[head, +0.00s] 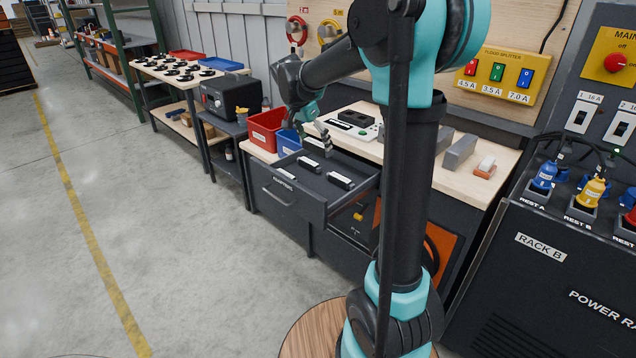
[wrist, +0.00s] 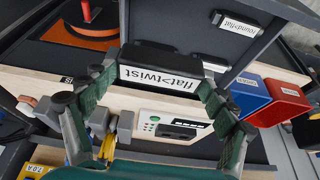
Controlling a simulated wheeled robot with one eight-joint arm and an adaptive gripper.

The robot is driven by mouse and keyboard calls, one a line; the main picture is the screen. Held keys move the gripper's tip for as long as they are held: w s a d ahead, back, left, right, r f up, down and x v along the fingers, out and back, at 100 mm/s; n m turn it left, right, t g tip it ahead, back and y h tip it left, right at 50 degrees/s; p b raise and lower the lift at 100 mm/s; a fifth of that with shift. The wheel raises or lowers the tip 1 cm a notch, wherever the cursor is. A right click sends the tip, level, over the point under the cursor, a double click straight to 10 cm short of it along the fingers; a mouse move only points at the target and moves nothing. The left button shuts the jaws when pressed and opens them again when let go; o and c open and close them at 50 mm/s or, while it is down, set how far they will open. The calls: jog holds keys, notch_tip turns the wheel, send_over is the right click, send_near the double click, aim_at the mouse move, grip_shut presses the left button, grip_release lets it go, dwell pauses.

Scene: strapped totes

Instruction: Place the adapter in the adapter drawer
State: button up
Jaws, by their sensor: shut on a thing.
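My gripper (wrist: 156,80) is shut on a black adapter (wrist: 150,54) with a white label reading "flat>twist"; the green fingers press on its two ends. In the head view my gripper (head: 318,133) is above the back part of the open grey adapter drawer (head: 290,198). The held adapter is too small there to make out clearly. The drawer (wrist: 195,28) also shows in the wrist view, beyond the held adapter. Dark adapters with white labels (head: 340,181) lie in the drawer; one reads "round>flat" (wrist: 238,24).
A red bin (head: 265,130) and a blue bin (head: 288,142) stand on the bench left of my gripper. A white device (head: 350,130) sits on the bench behind the drawer. Grey blocks (head: 460,151) lie farther right. Bare floor is in front of the drawer.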

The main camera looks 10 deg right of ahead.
notch_tip(320, 180, down, 19)
jog(key=shift+f, duration=0.2)
dwell(0.3)
jog(key=shift+f, duration=0.1)
jog(key=o, duration=1.1)
jog(key=v, duration=1.1)
jog(key=s+d+f+n+y, duration=0.1)
jog(key=s+d+f+n, duration=0.1)
jog(key=s, duration=0.6)
jog(key=s+d+f+n+t+y, duration=0.1)
jog(key=s+d+f+n, duration=0.1)
jog(key=s+n, duration=0.3)
jog(key=s+d+f+n+y, duration=0.1)
jog(key=s+d+f+n, duration=0.2)
jog(key=s, duration=1)
jog(key=shift+s+d+n+y, duration=0.25)
jog(key=shift+d+n+y, duration=0.15)
jog(key=shift+r, duration=0.1)
